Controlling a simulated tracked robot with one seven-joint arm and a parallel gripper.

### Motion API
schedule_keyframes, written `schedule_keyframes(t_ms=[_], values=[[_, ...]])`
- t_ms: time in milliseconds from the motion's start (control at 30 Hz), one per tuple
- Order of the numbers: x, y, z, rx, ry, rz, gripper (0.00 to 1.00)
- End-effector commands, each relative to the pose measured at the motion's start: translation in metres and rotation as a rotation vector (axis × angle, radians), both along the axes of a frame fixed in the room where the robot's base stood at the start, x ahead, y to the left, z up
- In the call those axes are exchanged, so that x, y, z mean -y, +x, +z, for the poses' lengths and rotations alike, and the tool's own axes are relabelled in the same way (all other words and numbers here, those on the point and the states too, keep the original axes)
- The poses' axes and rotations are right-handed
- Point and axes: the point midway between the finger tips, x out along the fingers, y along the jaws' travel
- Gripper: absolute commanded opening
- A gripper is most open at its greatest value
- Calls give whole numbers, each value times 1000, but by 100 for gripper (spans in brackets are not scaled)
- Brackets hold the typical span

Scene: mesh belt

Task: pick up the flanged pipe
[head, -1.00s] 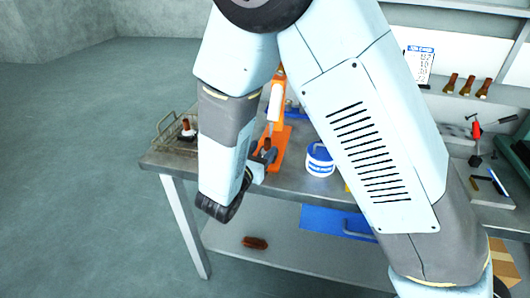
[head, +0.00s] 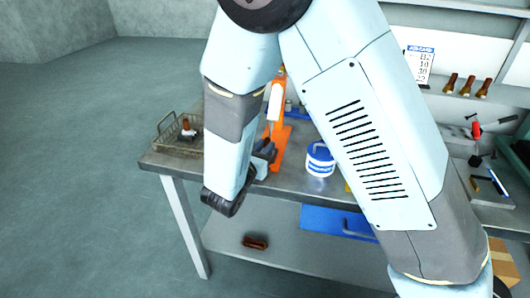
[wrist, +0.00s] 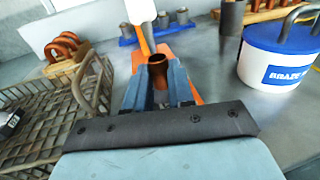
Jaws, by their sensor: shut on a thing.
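The flanged pipe (wrist: 157,73), a short copper-brown tube with an open, slightly flared top, stands between the two blue-grey fingers of my gripper (wrist: 158,82) in the wrist view. The fingers are shut on it from both sides. Its lower part is hidden by the fingers and the gripper body. In the head view my gripper (head: 265,152) is over the front part of the bench, just left of an orange stand (head: 279,150); the pipe cannot be made out there. I cannot tell whether its bottom touches the bench.
A wire basket (wrist: 95,88) stands close on the left; the head view shows a brown-topped part (head: 187,131) in it. A white-and-blue tub (wrist: 282,58) stands to the right. Copper rings (wrist: 66,47) and a blue rack (wrist: 150,36) are behind. Bare bench lies before the tub.

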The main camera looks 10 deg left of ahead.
Motion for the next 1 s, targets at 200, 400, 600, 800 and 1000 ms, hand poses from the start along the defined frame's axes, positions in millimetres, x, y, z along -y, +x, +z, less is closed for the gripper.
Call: schedule_keyframes(t_ms=[200, 400, 600, 800, 1000], values=[[0, 0, 0, 1, 1, 0, 0], [0, 0, 1, 1, 1, 0, 0], [0, 0, 11, 2, 4, 0, 0], [-10, -32, 15, 0, 0, 5, 0], [-24, -83, 15, 0, 0, 5, 0]])
